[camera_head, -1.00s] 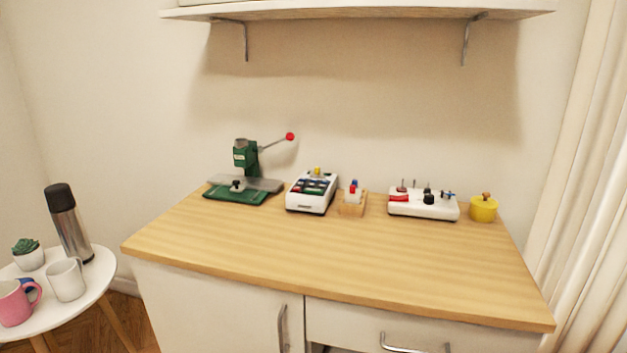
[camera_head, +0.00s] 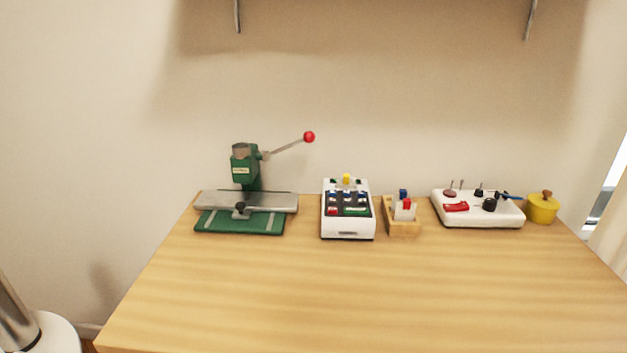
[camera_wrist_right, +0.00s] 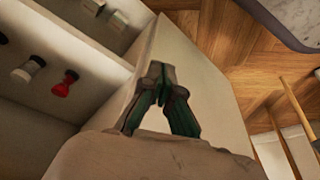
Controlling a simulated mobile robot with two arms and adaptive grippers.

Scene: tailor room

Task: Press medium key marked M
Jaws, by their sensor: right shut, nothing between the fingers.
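A white key box (camera_head: 348,229) stands near the back middle of the wooden table. Its sloped top carries several dark, blue, red and green keys (camera_head: 348,203), with a yellow knob (camera_head: 346,179) at the back. The lettering is too small to read, so I cannot tell which key is marked M. My right gripper (camera_wrist_right: 160,76) shows only in the right wrist view. It is shut and empty, low beside a white cabinet and away from the key box. My left gripper is in neither view.
A green press (camera_head: 246,180) with a red-tipped lever stands left of the box. A small wooden holder (camera_head: 403,229), a white board with knobs (camera_head: 478,217) and a yellow pot (camera_head: 542,209) stand to the right. The table's front (camera_head: 350,300) is clear.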

